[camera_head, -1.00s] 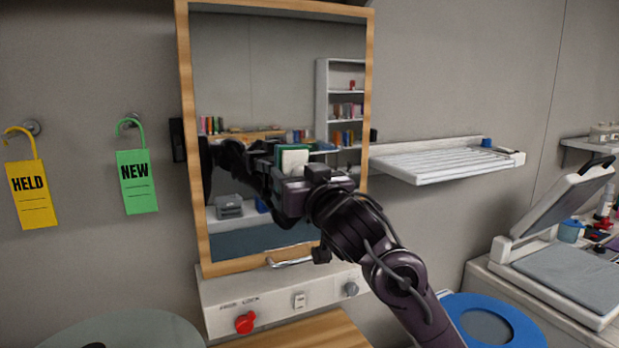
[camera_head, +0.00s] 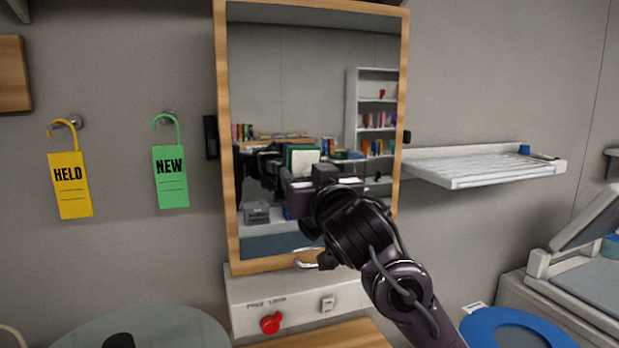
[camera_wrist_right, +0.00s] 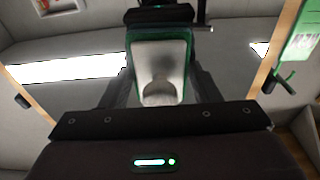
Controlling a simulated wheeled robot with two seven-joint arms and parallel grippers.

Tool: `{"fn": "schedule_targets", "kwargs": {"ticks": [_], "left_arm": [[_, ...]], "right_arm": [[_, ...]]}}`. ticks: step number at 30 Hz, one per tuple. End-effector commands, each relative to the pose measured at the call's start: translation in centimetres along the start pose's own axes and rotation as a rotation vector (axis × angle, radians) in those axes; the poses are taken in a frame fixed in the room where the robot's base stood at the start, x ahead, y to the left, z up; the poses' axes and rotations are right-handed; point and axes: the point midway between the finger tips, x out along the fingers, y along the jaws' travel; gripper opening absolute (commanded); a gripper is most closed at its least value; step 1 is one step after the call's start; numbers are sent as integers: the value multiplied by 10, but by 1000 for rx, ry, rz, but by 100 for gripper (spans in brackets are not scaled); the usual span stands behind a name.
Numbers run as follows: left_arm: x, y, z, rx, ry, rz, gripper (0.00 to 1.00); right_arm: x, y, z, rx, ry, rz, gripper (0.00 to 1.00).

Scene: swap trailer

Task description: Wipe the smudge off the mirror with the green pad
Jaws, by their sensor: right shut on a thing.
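The mirror (camera_head: 310,60) hangs on the wall in a wooden frame in the head view. My right gripper (camera_head: 308,178) is in front of its lower half. It is shut on the green pad (camera_head: 302,157), which shows a pale face with a green rim. In the right wrist view the pad (camera_wrist_right: 158,58) sits between the dark fingers, with a grey patch on its pale face. I cannot tell whether the pad touches the glass. I cannot make out the smudge; the arm and reflections cover part of the mirror. My left gripper is not in view.
A yellow HELD tag (camera_head: 70,190) and a green NEW tag (camera_head: 170,180) hang left of the mirror. A white rack (camera_head: 480,168) juts out to the right. Below the mirror is a panel with a red knob (camera_head: 270,323). A blue ring-shaped thing (camera_head: 520,330) is at lower right.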

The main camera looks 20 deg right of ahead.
Motion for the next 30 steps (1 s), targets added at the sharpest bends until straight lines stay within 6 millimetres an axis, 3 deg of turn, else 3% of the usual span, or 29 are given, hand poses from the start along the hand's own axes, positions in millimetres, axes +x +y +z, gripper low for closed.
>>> {"fn": "schedule_targets", "kwargs": {"ticks": [18, 30], "left_arm": [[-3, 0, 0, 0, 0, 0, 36], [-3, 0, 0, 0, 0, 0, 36]], "right_arm": [[-54, 0, -6, -1, 0, -1, 38], [-60, 1, -7, 0, 1, 0, 38]]}}
